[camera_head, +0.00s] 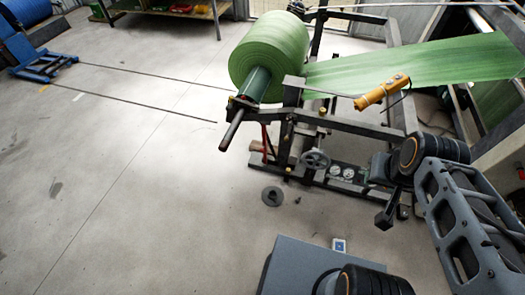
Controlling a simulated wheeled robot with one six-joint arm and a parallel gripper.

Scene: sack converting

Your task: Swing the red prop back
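The red prop (268,141) is a thin red strut at the near left end of the dark unwind frame (287,140). It stands nearly upright, leaning slightly, below the green roll (268,50) and its core shaft (236,124). Its lower end is hard to make out among dark frame parts. What looks like my gripper (384,216) is a small dark end piece below the folded arm at right. It is well to the right of the prop and apart from it. Its fingers are too small and dark to read.
A handwheel (316,159) and gauges (348,173) sit low on the frame. A yellow pendant (382,93) hangs by the green web (425,64). A dark disc (272,196) lies on the floor. A blue pallet truck (45,66) stands at upper left. The left floor is mostly clear.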

